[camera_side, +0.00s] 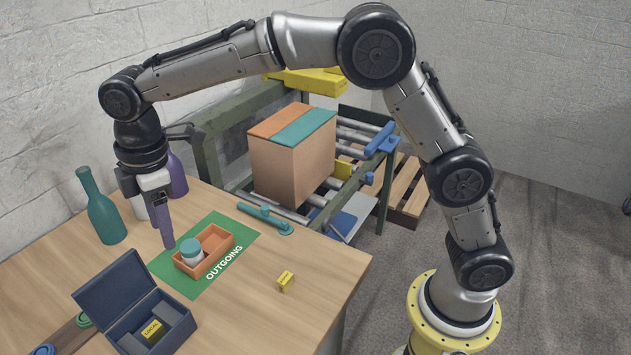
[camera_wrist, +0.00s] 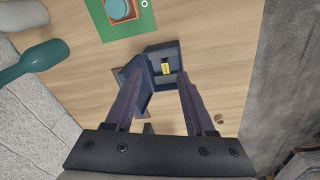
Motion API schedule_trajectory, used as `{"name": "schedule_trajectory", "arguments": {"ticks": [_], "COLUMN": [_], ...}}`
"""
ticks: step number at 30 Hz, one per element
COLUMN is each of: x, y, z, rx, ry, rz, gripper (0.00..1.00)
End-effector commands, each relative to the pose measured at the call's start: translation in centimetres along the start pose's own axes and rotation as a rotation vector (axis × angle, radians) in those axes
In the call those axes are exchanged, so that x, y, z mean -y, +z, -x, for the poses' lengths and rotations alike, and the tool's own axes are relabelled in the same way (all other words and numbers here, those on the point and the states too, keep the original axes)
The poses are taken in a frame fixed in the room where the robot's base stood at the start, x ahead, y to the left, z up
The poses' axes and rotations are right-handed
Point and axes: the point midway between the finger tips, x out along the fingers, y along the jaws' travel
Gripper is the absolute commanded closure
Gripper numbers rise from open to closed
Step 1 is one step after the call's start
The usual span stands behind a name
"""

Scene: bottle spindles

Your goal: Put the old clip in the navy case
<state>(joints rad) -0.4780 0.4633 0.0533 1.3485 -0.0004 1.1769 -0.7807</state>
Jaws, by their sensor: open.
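The navy case (camera_side: 118,280) stands open on the table at the front left, its lid tilted back. Inside are a yellow box (camera_side: 153,331) marked LOCAL and grey pieces beside it. The case also shows in the wrist view (camera_wrist: 152,50), ahead of my fingers. My gripper (camera_wrist: 160,82) is open, with nothing visible between its purple fingers; in the side view my gripper (camera_side: 167,242) points down beside the orange tray. I cannot make out for sure which thing is the old clip. A teal long-handled piece (camera_side: 265,217) lies right of the green mat.
The green OUTGOING mat (camera_side: 180,283) holds the orange tray (camera_side: 220,257) with a teal-lidded jar (camera_side: 191,252). A teal bottle (camera_side: 103,213) and purple bottle stand behind at left.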

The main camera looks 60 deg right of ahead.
Motion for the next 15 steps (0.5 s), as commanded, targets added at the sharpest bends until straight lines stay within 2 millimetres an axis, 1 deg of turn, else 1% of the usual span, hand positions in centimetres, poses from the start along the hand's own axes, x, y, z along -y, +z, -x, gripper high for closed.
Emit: {"name": "schedule_trajectory", "arguments": {"ticks": [1, 2, 3, 5, 6, 8, 9, 10, 12, 14, 15], "x": [0.2, 0.4, 0.8, 1.5, 2.2, 3.3, 4.2, 4.9, 6.7, 8.4, 9.6], "y": [2.5, 3.8, 5.5, 8.1, 9.9, 12.4, 14.2, 15.4, 18.1, 20.4, 21.8], "z": [2.2, 3.2, 4.5, 6.1, 7.1, 8.4, 9.0, 9.5, 10.3, 10.6, 10.7], "rx": [-0.018, -0.027, -0.039, -0.059, -0.071, -0.092, -0.105, -0.116, -0.141, -0.164, -0.179], "ry": [0.022, 0.033, 0.047, 0.069, 0.083, 0.104, 0.118, 0.129, 0.153, 0.174, 0.187], "rz": [-0.076, -0.121, -0.181, -0.270, -0.331, -0.419, -0.479, -0.522, -0.626, -0.713, -0.771], "gripper": [0.45, 0.45, 0.45, 0.45, 0.45, 0.45, 0.45, 0.45, 0.45, 0.45, 0.45]}}
